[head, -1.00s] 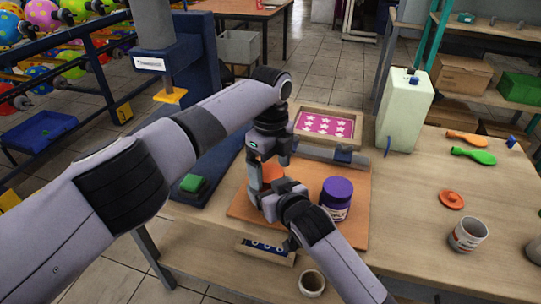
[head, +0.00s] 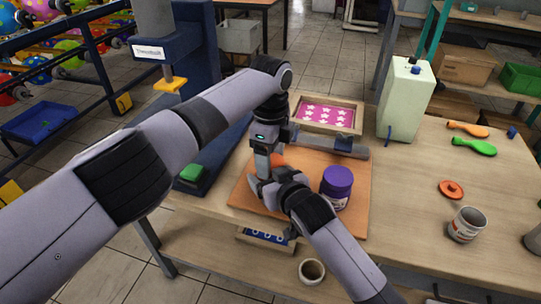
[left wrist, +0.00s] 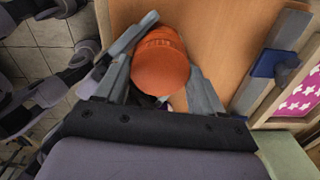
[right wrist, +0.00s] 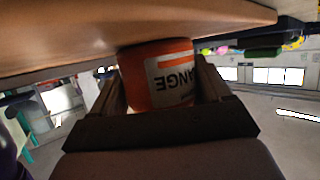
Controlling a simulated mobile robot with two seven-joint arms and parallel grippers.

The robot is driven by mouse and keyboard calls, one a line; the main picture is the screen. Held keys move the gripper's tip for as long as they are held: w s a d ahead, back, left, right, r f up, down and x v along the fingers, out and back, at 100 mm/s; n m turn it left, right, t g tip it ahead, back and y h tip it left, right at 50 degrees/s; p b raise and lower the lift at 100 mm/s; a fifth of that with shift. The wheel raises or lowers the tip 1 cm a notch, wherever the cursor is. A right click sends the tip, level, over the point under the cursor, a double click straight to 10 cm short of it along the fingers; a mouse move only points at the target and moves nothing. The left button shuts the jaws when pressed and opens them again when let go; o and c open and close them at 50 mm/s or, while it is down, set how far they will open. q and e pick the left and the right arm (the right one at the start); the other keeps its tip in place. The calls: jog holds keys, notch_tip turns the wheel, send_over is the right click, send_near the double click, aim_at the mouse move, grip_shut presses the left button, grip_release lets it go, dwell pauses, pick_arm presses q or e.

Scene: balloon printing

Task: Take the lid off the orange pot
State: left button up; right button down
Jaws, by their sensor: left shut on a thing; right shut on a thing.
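The orange pot (head: 278,160) stands on the orange-brown board and is mostly hidden by my grippers in the head view. In the right wrist view the pot (right wrist: 172,75) shows its white label, upside down. My right gripper (right wrist: 158,85) is shut on the pot's body, one finger on each side. In the left wrist view the orange lid (left wrist: 160,68) lies between the fingers of my left gripper (left wrist: 162,62), which is shut on it from above. In the head view my left gripper (head: 266,170) is just above my right gripper (head: 264,188). Any gap between lid and pot is hidden.
A purple-lidded pot (head: 336,185) stands on the board (head: 352,222), close right of my grippers. A framed star print (head: 327,115) lies behind.

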pick_arm(q)
jog(key=shift+w, duration=0.1)
pick_arm(e)
jog(key=shift+s+a, duration=0.15)
jog(key=shift+a, duration=0.05)
pick_arm(q)
jog(key=o, duration=1.2)
jog(key=shift+c, duration=0.2)
pick_arm(e)
jog(key=shift+d, duration=0.1)
jog(key=shift+d, duration=0.15)
pick_arm(q)
jog(key=shift+r, duration=2.3)
pick_arm(e)
grip_release()
